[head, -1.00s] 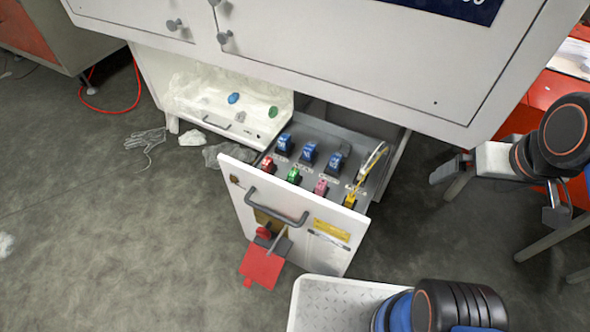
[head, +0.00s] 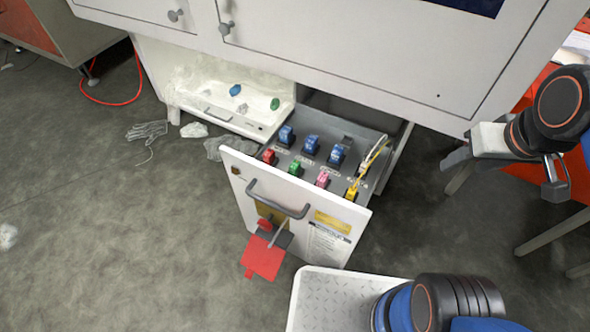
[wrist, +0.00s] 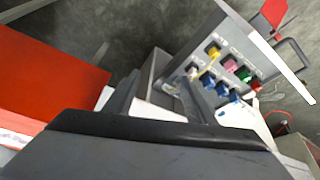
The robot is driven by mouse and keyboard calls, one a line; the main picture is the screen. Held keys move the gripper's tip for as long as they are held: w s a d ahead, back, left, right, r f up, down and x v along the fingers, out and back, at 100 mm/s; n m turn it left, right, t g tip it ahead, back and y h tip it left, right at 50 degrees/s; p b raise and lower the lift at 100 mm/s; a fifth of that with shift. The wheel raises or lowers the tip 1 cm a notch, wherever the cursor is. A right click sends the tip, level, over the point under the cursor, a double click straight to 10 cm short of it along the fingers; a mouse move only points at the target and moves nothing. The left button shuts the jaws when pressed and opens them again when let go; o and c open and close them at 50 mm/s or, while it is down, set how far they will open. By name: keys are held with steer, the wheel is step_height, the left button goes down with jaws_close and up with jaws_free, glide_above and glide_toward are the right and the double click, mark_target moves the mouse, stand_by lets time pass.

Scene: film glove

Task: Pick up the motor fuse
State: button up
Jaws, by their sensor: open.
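An open drawer (head: 298,232) holds several coloured fuse-like plugs. Blue ones (head: 311,145) stand in the back row. A red one (head: 269,156), a green one (head: 295,168), a pink one (head: 322,179) and a yellow one (head: 351,193) stand in front. Their labels are too small to read, so I cannot tell which is the motor fuse. My gripper (head: 503,172) is open and empty, right of the drawer and apart from it. In the wrist view my gripper (wrist: 165,98) shows the plugs beyond its fingers.
A yellow cable (head: 372,160) lies at the drawer's right side. A red tag (head: 263,257) hangs at its front below the handle (head: 280,204). The white cabinet (head: 340,55) overhangs the drawer's back. A glove (head: 147,131) lies on the floor at left. A red surface (head: 545,180) is behind my arm.

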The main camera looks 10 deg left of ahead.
steer(key=w+a+n+g, duration=0.2)
steer(key=w+a+n, duration=0.2)
steer(key=w+a, duration=0.3)
steer(key=n+g, duration=0.2)
steer(key=n, duration=0.7)
glide_above(295, 164)
step_height(295, 164, down, 8)
steer(key=f, duration=1.1)
steer(key=shift+s+d, duration=0.15)
steer(key=shift+d, duration=0.05)
steer(key=shift+a+f, duration=0.2)
steer(key=shift+f, duration=2.5)
steer(key=shift+c, duration=0.6)
steer(key=c, duration=1)
steer(key=shift+c, duration=0.2)
